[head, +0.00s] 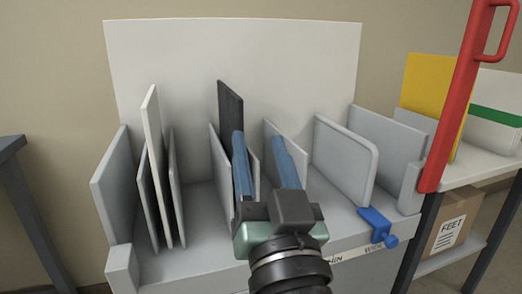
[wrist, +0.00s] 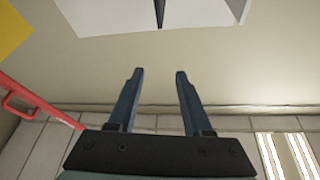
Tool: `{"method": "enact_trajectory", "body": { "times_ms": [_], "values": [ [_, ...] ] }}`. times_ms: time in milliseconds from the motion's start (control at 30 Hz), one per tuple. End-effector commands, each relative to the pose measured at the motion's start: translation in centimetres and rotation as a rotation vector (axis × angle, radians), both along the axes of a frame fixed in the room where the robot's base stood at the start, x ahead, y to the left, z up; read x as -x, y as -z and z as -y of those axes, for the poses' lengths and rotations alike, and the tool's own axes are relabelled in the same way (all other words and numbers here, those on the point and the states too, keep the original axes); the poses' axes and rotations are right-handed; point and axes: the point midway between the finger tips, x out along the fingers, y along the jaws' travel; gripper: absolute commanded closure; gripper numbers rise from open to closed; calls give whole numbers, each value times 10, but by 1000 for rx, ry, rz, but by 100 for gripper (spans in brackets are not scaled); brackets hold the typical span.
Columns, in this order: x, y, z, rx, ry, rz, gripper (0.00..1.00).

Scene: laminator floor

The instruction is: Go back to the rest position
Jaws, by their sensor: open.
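My gripper (head: 258,158) is in the middle of the head view, in front of a grey rack. Its two blue fingers are spread apart and I see nothing between them. In the wrist view my gripper (wrist: 157,82) also shows open and empty, with wall and floor behind it. No rest position is marked in either view.
The grey rack (head: 345,158) has upright dividers. A white panel (head: 152,150) and a dark panel (head: 230,105) stand in its slots. A blue clamp (head: 377,225) is on its front edge. A red handle bar (head: 457,100) rises at right, near a shelf with a cardboard box (head: 450,224).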

Motion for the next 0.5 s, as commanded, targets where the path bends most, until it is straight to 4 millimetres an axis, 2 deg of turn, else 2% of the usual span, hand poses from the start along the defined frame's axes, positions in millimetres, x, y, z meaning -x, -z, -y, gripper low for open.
{"method": "enact_trajectory", "body": {
  "times_ms": [33, 100, 167, 200, 267, 300, 500],
  "values": [
    [14, -44, -5, 45, 43, 91, 50],
    [37, -93, -6, 94, 119, 206, 50],
    [61, -132, -6, 125, 189, 304, 50],
    [80, -157, -5, 139, 237, 370, 50],
    [110, -191, -2, 151, 311, 468, 50],
    [106, -212, -1, 154, 314, 453, 50],
    [102, -273, 0, 155, 311, 442, 50]
  ]
}}
